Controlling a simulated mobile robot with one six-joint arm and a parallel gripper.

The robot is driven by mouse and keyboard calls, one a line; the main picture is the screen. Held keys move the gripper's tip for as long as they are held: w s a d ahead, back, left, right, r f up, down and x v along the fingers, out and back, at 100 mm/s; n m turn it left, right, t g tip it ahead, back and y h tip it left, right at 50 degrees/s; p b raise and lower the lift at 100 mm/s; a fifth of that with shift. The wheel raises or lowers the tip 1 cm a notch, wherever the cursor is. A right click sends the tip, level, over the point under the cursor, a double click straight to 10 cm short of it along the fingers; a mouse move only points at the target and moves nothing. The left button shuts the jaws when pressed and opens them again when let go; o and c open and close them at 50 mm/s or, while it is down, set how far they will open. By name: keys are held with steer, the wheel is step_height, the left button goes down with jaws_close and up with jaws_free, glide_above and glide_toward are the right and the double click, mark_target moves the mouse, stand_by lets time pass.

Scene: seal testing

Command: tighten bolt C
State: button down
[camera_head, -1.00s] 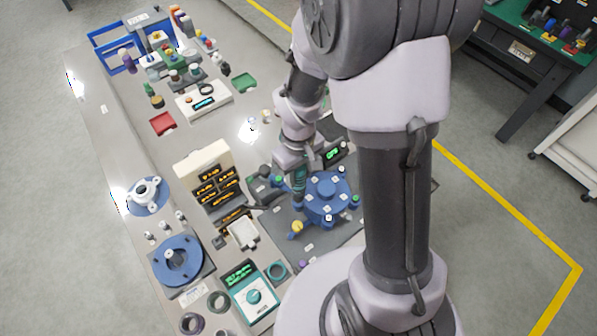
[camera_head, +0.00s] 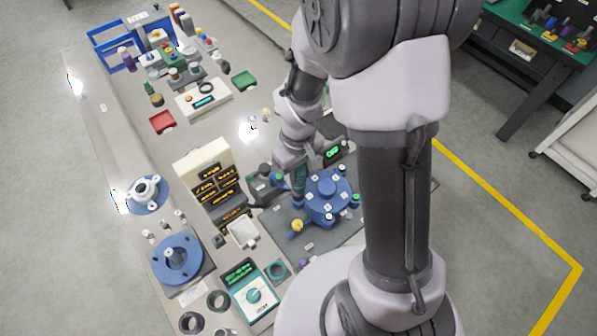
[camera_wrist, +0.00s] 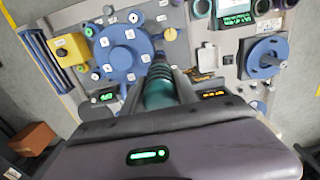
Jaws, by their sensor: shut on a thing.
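The round blue flange (camera_head: 327,198) sits on a dark plate, with white labels on top and bolts around its rim. In the wrist view the flange (camera_wrist: 124,50) is at upper left. The label letters are too small to read, so I cannot tell which bolt is C. My gripper (camera_wrist: 160,82) is shut on a teal cylindrical tool (camera_wrist: 158,92). In the head view the tool (camera_head: 299,182) points down at the flange's left edge. Its lower tip is hidden, so I cannot tell whether it sits on a bolt.
A beige display stand (camera_head: 195,165) with orange readouts stands left of the flange. A yellow-topped knob (camera_head: 297,225) is just in front of the flange. A teal-faced instrument (camera_head: 252,293) and a blue wheel (camera_head: 178,262) stand nearer. Small green displays are close behind the flange.

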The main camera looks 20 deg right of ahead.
steer(key=shift+f+b, duration=0.9)
stand_by(1.3)
step_height(320, 180, up, 5)
steer(key=p, duration=0.4)
steer(key=shift+r, duration=0.15)
